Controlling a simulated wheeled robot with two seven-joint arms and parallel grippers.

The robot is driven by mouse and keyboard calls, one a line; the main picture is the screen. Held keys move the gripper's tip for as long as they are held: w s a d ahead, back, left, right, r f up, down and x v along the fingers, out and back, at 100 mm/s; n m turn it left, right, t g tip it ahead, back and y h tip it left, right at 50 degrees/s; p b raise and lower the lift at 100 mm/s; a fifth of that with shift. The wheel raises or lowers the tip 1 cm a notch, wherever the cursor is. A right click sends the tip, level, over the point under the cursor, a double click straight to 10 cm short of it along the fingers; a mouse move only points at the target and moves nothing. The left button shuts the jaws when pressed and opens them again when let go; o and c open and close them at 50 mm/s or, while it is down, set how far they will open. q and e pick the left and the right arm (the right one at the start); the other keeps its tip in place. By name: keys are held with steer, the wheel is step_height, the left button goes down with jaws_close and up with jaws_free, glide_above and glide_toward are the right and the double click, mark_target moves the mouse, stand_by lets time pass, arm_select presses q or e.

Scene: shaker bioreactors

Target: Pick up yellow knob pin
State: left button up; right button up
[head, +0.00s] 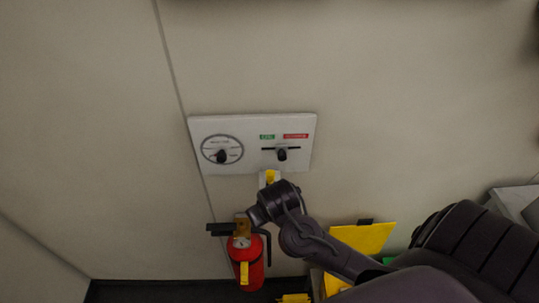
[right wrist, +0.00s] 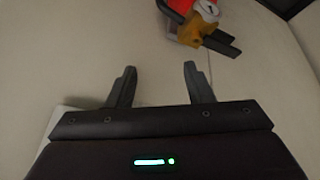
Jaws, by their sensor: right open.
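A small yellow piece (head: 270,176), which looks like the knob pin, shows on a white mount just below the wall panel in the head view. Its lower part is hidden behind my right wrist. My right arm comes in from the lower right, and its dark wrist (head: 284,197) is just below and right of the yellow piece. In the right wrist view my right gripper (right wrist: 158,88) is open, with only bare wall visible between its fingers. The yellow piece cannot be made out there. My left gripper is not in view.
The white panel (head: 250,121) carries a dial (head: 221,149) and a slider (head: 281,154). A red fire extinguisher (head: 252,269) with black handles is below my wrist; it also shows in the right wrist view (right wrist: 208,8). A yellow board (head: 365,237) is at lower right.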

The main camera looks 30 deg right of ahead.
mark_target(270, 173)
steer(key=d+r+m, duration=0.1)
steer(key=r, duration=0.2)
steer(key=w+r+t, duration=0.1)
steer(key=r, duration=0.3)
steer(key=d+r+m+p, duration=0.1)
steer(key=r, duration=0.3)
steer(key=shift+w+d+r+m, duration=0.15)
steer(key=shift+w+d+m, duration=0.15)
steer(key=shift+w+d+r, duration=0.15)
steer(key=shift+w+d, duration=0.05)
steer(key=shift+w, duration=0.05)
steer(key=shift+w+d+m, duration=0.1)
steer(key=shift+w+m, duration=0.1)
steer(key=shift+m, duration=0.1)
steer(key=shift+w+d+f+t, duration=0.1)
steer(key=shift+f+t, duration=0.2)
steer(key=shift+f, duration=0.25)
steer(key=shift+w+d+f, duration=0.15)
steer(key=shift+w+f, duration=0.25)
steer(key=shift+f, duration=0.1)
steer(key=shift+x, duration=2.4)
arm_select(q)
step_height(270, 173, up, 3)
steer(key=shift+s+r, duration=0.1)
arm_select(e)
steer(key=shift+w+d+r, duration=0.1)
steer(key=shift+w+r, duration=0.05)
jaws_close()
